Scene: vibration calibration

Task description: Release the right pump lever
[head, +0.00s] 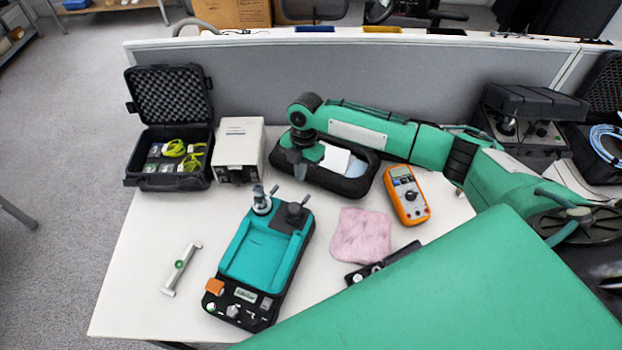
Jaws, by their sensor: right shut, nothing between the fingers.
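A teal and black pump unit (262,250) lies on the white table left of the middle. At its far end stand two fittings: a silver one with a small lever (262,202) on the left and a dark one (294,212) on the right. I cannot make out the exact lever positions. My right gripper (299,172) points down, shut and empty, beyond the pump's far end. It is over or close to the left part of a black open case (357,187), apart from the pump fittings in the picture. My left gripper is out of view.
A foam-lined case (160,182) and a beige box (238,150) stand at the back left. An orange multimeter (407,195), a pink cloth (361,236) and a black item (383,265) lie right of the pump. A small level (180,268) lies left. A grey partition (250,92) bounds the back.

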